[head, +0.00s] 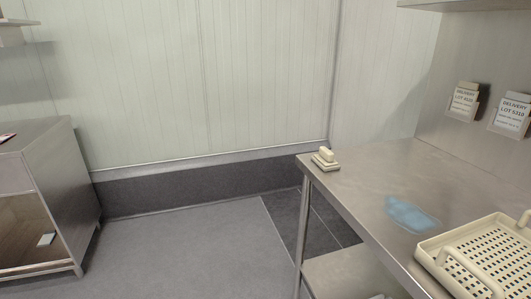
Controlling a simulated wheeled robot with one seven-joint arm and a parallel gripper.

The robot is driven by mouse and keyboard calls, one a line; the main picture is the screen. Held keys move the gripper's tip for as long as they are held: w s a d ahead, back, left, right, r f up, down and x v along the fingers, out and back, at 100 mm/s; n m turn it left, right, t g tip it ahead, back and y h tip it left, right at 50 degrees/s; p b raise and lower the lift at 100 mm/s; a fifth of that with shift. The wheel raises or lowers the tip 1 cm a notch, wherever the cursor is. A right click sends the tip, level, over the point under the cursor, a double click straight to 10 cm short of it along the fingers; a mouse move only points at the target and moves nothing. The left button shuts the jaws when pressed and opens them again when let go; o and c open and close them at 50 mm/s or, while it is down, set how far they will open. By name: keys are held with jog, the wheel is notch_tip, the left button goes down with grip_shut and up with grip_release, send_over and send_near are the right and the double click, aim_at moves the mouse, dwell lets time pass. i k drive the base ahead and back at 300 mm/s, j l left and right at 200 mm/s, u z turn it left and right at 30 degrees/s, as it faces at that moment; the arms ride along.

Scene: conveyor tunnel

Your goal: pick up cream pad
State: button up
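The cream pad (325,160) sits at the far left corner of the steel table (370,175) on the right in the head view. It looks like a small block with a raised grip on top, and it stands close to the table's edge. Nothing touches it. My gripper is not in the head view, so its state is hidden.
A blue patch (410,214) lies on the table. A cream perforated tray (487,262) with raised handles stands at the front right. A steel cabinet (50,190) stands left; the floor (185,255) between is clear.

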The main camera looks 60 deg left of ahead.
aim_at(324, 159)
jog(key=u, duration=1.25)
